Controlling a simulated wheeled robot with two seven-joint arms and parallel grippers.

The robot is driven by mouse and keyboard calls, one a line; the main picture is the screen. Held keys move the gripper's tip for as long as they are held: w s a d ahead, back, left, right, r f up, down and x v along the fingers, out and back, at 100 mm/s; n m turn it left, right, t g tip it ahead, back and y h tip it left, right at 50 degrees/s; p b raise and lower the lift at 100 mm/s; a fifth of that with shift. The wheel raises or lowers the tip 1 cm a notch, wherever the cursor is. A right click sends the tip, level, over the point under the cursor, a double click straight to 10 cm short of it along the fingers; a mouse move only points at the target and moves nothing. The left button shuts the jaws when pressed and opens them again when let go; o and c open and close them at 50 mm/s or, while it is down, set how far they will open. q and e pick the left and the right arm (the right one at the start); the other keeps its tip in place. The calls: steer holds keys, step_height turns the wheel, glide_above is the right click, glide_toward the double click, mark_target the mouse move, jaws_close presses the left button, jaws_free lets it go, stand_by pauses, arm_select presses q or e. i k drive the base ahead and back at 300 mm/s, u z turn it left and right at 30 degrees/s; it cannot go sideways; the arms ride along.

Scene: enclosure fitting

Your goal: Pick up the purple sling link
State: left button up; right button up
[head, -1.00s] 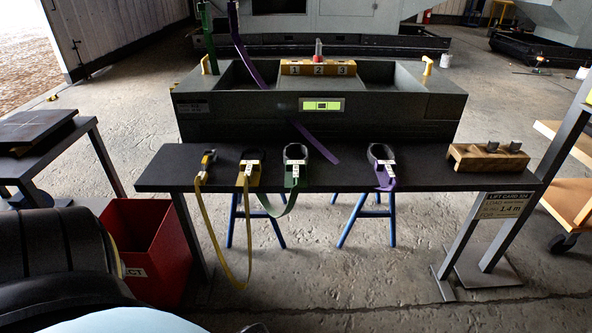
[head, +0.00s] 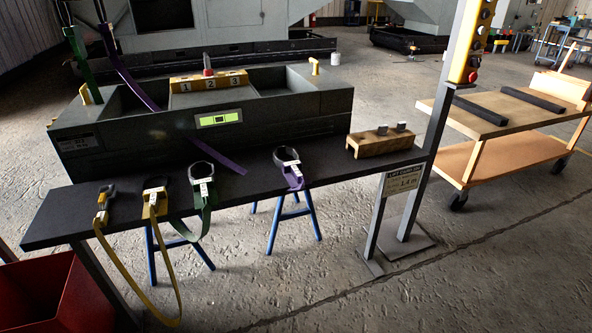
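The purple sling link (head: 289,168) lies near the front edge of the dark table, right of the green one, with a dark ring and a white tag. A purple strap (head: 217,155) crosses the grey enclosure and its end lies on the table behind the links. A green sling link (head: 203,187) and a yellow sling link (head: 155,201) lie to its left, their straps hanging over the edge. Neither of my grippers shows in the head view.
A wooden block with metal pegs (head: 381,140) stands at the table's right end. A post with a button panel (head: 471,50) rises beside it. A red bin (head: 55,290) is at lower left, a wooden cart (head: 500,119) at right.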

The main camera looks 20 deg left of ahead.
mark_target(105, 28)
steer(key=u, duration=1.8)
